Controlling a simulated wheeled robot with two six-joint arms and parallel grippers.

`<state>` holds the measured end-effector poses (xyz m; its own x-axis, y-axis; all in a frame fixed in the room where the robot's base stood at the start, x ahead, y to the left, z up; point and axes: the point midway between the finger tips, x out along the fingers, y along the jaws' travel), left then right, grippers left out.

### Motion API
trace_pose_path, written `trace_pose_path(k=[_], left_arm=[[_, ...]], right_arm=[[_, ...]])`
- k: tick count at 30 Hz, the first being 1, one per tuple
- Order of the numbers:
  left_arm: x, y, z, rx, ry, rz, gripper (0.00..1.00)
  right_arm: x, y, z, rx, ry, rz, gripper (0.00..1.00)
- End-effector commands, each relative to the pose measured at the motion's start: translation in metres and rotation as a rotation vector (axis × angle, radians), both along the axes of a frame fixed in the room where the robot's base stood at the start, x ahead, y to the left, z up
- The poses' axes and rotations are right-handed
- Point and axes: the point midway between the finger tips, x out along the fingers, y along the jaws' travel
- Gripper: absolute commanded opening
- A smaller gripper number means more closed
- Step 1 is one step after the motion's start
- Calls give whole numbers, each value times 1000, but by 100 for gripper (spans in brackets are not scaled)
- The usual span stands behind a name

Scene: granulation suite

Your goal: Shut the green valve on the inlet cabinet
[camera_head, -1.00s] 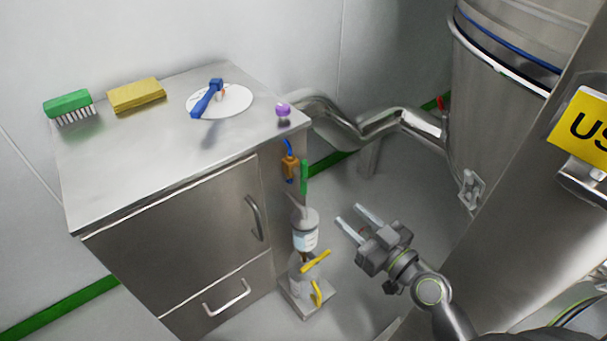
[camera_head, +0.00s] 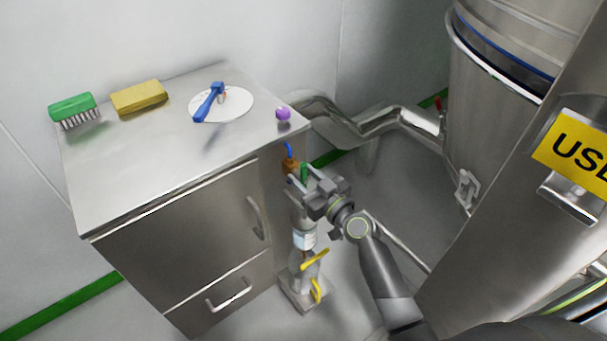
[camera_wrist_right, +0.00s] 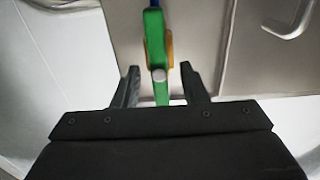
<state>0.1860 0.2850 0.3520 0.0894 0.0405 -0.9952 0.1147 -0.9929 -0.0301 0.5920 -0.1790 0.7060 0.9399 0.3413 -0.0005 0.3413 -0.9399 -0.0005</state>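The green valve handle (camera_head: 304,172) is on the side of the steel cabinet (camera_head: 180,240), below its top edge. In the right wrist view the green handle (camera_wrist_right: 155,45) points lengthwise, with a pale round pivot near its lower part and an orange body behind it. My right gripper (camera_head: 297,183) is at the valve. In the right wrist view its fingers (camera_wrist_right: 158,82) are apart, one on each side of the handle, with gaps showing. I cannot tell if either finger touches it. My left gripper is not in view.
A blue handle (camera_head: 288,150) sits just above the green one. A green brush (camera_head: 73,106), yellow sponge (camera_head: 139,97) and purple knob (camera_head: 283,114) are on top. A large steel vessel (camera_head: 490,100) stands right.

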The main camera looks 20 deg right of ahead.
Motion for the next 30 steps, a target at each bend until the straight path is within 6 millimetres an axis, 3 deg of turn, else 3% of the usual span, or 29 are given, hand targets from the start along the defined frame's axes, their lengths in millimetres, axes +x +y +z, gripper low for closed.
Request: trace_pose_path(k=[11,21,30], left_arm=[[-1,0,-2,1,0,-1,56],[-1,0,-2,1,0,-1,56],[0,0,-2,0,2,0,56]], right_arm=[[6,2,0,0,0,0,39],[6,2,0,0,0,0,0],[6,2,0,29,11,0,0]])
